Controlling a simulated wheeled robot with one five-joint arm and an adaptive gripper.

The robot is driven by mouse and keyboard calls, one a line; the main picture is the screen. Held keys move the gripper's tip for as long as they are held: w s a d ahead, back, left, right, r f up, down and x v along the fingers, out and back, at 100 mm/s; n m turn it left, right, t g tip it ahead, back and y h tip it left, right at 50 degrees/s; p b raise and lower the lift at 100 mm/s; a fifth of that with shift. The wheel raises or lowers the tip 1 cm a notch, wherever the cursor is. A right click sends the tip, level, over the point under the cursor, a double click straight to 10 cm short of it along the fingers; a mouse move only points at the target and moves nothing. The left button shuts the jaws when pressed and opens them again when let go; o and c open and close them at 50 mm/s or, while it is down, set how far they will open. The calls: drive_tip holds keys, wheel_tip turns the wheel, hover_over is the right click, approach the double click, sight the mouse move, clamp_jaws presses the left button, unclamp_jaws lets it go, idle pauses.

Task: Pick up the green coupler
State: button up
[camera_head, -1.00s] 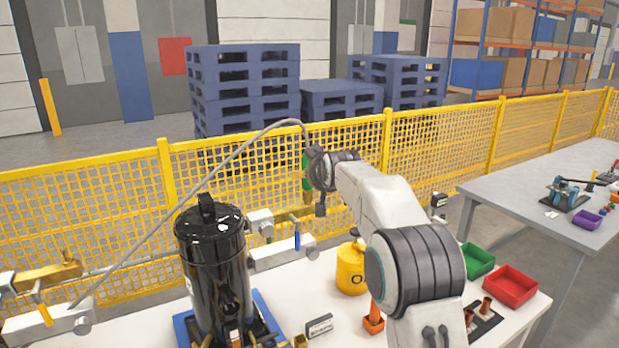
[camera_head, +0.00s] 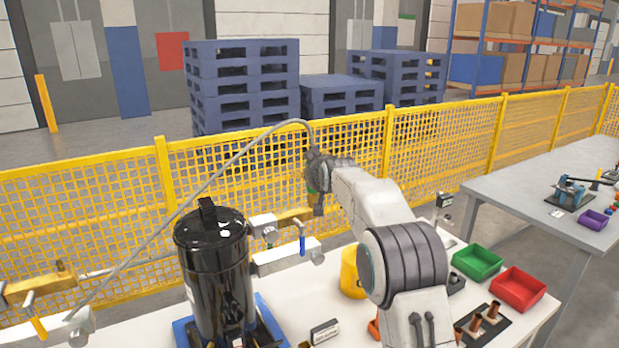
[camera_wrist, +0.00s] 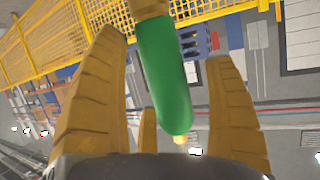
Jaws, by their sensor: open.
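The green coupler (camera_wrist: 165,80) is a green cylinder with a tan piece at its upper end and a small yellowish tip at its lower end. In the wrist view it lies between the fingers of my gripper (camera_wrist: 166,52), with gaps visible on both sides. The ridged brown fingers are open. In the head view, my gripper (camera_head: 318,192) hangs at the end of my raised arm, in front of the yellow fence.
A grey hose (camera_head: 200,187) arches up to near my gripper. A black cylindrical tank (camera_head: 217,275) stands left on the white table, beside metal fittings with a blue lever (camera_head: 302,245). A yellow container (camera_head: 351,272), a green bin (camera_head: 478,261) and a red bin (camera_head: 518,288) stand right.

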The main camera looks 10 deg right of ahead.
drive_tip(key=shift+w+a, duration=0.15)
drive_tip(key=shift+s+d, duration=0.2)
drive_tip(key=c, duration=1.4)
